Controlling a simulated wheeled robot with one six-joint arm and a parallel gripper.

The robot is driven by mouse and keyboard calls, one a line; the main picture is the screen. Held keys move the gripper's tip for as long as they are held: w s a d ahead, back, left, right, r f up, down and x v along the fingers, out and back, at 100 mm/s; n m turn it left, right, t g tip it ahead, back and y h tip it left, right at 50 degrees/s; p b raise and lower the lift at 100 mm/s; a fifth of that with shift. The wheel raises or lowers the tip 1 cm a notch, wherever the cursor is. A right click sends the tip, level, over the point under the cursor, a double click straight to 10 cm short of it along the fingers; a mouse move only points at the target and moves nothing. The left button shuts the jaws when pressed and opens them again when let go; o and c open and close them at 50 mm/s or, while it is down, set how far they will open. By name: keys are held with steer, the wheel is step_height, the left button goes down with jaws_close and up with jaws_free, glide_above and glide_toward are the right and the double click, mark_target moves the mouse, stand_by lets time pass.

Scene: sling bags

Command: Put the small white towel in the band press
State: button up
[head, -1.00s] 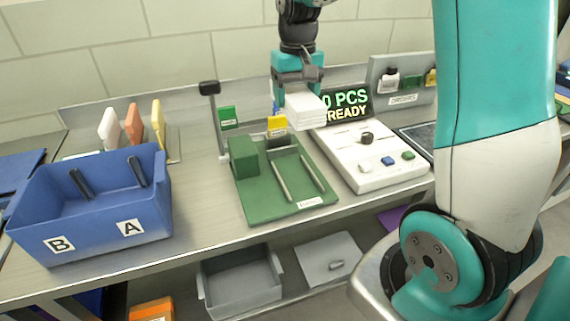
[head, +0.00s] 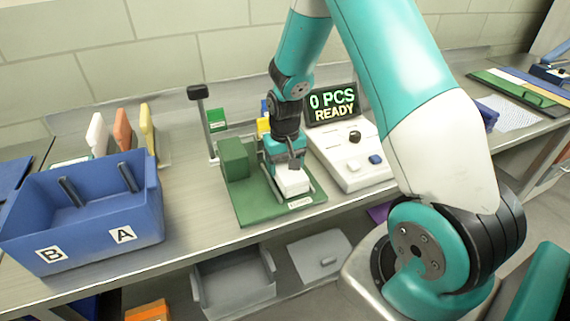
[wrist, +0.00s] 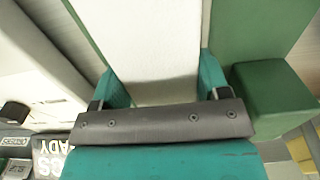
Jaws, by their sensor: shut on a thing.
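The small white towel (head: 293,184) is a folded white block held in my gripper (head: 287,166). The jaws are shut on it, one finger on each side in the wrist view (wrist: 160,85). The green band press (head: 250,208) has a raised block at its back left and thin rails on its bed. The towel is low over the right part of this bed, along the rails. I cannot tell whether it touches the bed. The towel also shows in the wrist view (wrist: 155,40), with the press's green block (wrist: 275,100) to its right. My gripper hides part of the rails.
A white console (head: 350,172) with knobs and a display reading "0 PCS READY" (head: 332,104) stands right of the press. A blue bin (head: 90,215) marked A and B is at left. A thin post (head: 207,125) rises behind the press. Grey bins sit below.

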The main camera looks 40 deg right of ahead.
steer(key=shift+f, duration=0.25)
steer(key=shift+f, duration=0.2)
steer(key=o, duration=1)
steer(key=shift+r, duration=0.2)
